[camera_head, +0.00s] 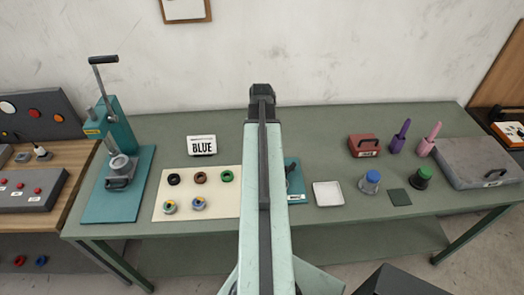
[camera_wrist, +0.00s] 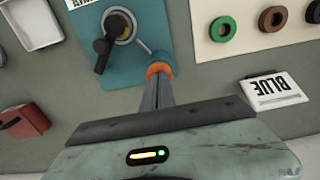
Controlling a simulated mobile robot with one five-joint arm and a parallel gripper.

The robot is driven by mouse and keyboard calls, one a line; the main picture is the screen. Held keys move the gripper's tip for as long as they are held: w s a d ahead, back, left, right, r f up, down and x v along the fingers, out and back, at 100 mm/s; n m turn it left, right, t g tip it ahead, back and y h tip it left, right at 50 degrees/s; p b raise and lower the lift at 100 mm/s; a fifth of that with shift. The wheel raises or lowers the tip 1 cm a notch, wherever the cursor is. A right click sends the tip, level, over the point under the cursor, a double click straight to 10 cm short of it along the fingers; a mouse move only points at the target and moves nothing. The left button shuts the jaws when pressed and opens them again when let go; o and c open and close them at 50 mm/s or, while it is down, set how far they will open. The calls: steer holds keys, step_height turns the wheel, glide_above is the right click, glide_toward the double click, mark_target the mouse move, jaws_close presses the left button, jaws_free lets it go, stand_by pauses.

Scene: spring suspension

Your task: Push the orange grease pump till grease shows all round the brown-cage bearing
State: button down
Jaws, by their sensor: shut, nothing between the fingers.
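In the wrist view my gripper (camera_wrist: 158,84) has its narrow fingers together. Its tips are at the orange grease pump (camera_wrist: 159,70), which shows as an orange ring at the edge of a teal plate; touching or just above, I cannot tell. On that plate is a round grey metal part (camera_wrist: 119,25) with a black knob and lever. I cannot make out a bearing or grease in it. In the head view my arm hides the gripper and most of the teal plate (camera_head: 294,170). A brown ring (camera_head: 200,177) lies on a cream mat (camera_head: 225,208); whether it is a bearing is unclear.
Black and green rings (camera_head: 227,176) and two multicoloured rings lie on the mat. The BLUE sign (camera_head: 201,145) stands behind it. A white tray (camera_head: 328,194), red box (camera_head: 364,146) and blue-capped jar (camera_head: 371,181) are right of my arm. A teal press (camera_head: 117,140) stands left.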

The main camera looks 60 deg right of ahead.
steer(key=shift+f+b, duration=0.3)
steer(key=shift+f, duration=0.15)
steer(key=shift+r, duration=0.1)
step_height(320, 180, up, 9)
steer(key=p, duration=0.8)
steer(key=shift+f+p, duration=0.2)
steer(key=shift+p, duration=0.2)
